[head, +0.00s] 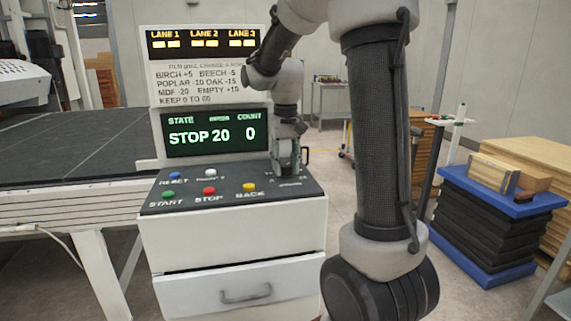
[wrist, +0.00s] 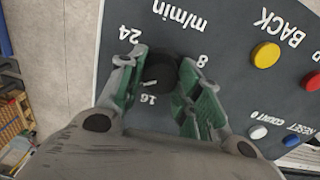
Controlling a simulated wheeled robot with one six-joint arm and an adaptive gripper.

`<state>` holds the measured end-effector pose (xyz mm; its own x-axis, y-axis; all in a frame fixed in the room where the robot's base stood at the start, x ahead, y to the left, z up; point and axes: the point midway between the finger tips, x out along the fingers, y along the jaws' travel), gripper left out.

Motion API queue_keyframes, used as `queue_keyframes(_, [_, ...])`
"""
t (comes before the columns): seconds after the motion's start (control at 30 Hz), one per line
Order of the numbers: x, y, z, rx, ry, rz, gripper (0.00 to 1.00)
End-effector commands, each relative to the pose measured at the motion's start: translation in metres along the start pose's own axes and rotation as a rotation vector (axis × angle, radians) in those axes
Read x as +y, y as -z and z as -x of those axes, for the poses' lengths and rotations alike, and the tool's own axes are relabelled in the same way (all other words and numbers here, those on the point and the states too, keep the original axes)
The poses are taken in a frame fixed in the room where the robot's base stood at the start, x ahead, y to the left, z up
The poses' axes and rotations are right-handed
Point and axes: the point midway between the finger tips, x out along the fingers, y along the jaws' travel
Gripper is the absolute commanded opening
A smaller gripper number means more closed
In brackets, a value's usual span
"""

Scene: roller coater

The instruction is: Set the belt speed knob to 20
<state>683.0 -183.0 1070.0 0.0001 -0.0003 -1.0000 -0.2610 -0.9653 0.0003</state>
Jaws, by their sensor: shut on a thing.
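The belt speed knob (wrist: 162,70) is a dark round knob on the sloped control panel (head: 228,198). In the wrist view it sits between the two green-padded fingers of my gripper (wrist: 163,66), which is shut on it. A small white mark shows at the knob's lower left, between the printed 24 and 16. In the head view my gripper (head: 290,160) points down at the panel's right rear and hides the knob. The display (head: 214,133) reads STOP, 20 and count 0.
Red STOP (head: 209,190), yellow BACK (head: 249,187), green START (head: 168,194), blue RESET (head: 175,175) and a white button (head: 210,172) lie left of my gripper. A lane sign (head: 202,42) stands above the display.

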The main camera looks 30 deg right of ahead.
Motion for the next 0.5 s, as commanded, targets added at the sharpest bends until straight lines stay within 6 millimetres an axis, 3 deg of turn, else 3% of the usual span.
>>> queue_keyframes(0.5, [0.0, -0.0003, -0.0002, -0.001, 0.0, -0.051, 0.1])
